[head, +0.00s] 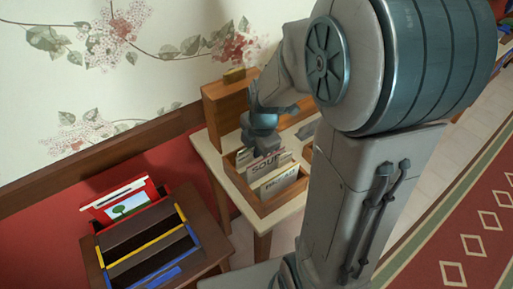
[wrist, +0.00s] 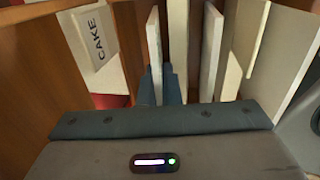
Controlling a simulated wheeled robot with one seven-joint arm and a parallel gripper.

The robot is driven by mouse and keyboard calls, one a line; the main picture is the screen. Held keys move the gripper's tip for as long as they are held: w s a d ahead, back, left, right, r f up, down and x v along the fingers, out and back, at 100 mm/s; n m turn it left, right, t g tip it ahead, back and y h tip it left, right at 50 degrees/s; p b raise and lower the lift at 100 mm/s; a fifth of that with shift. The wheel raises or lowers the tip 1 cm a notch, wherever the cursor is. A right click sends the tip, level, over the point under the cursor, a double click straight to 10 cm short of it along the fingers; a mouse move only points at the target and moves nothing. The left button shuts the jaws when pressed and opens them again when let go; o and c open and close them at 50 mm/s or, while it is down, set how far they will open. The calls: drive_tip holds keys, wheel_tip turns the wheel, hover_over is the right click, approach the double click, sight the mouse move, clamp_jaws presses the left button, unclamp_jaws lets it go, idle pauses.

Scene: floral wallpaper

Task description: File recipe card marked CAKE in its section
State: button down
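The recipe box (head: 264,209) is an open wooden tray on a small table. Upright pale dividers stand in it, marked SOUP (head: 266,163) and BREAD (head: 280,184). My gripper (head: 262,143) is low at the back of the box, pointing down. In the wrist view its two dark fingers (wrist: 161,86) are close together among upright pale sheets. One thin sheet (wrist: 153,42) runs down at the fingers; I cannot tell whether they grip it. A pale piece marked CAKE (wrist: 97,38) shows at upper left, apart from the fingers. Whether it is card or divider is unclear.
A wooden panel (head: 226,108) stands behind the box, close to my gripper. A lower table at left holds a red, yellow and blue rack (head: 148,247) with a tree picture (head: 130,206). My arm hides the right side of the table.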

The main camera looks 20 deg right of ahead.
drive_tip(key=c, duration=1.6)
unclamp_jaws()
drive_tip(key=shift+f, duration=0.1)
drive_tip(key=shift+o, duration=0.2)
drive_tip(key=shift+s+f, duration=0.1)
drive_tip(key=a+v, duration=0.1)
drive_tip(key=v, duration=1.3)
drive_tip(key=shift+w+d+p, duration=0.25)
drive_tip(key=shift+d+p, duration=0.1)
drive_tip(key=shift+p, duration=0.05)
drive_tip(key=s+f+m+p, duration=0.1)
drive_tip(key=s+m, duration=0.9)
drive_tip(key=m, duration=1.1)
drive_tip(key=shift+s+a+f+m+t+h+p, duration=0.15)
drive_tip(key=shift+a+f+m+t+h+p, duration=0.15)
drive_tip(key=shift+a+m+h, duration=0.15)
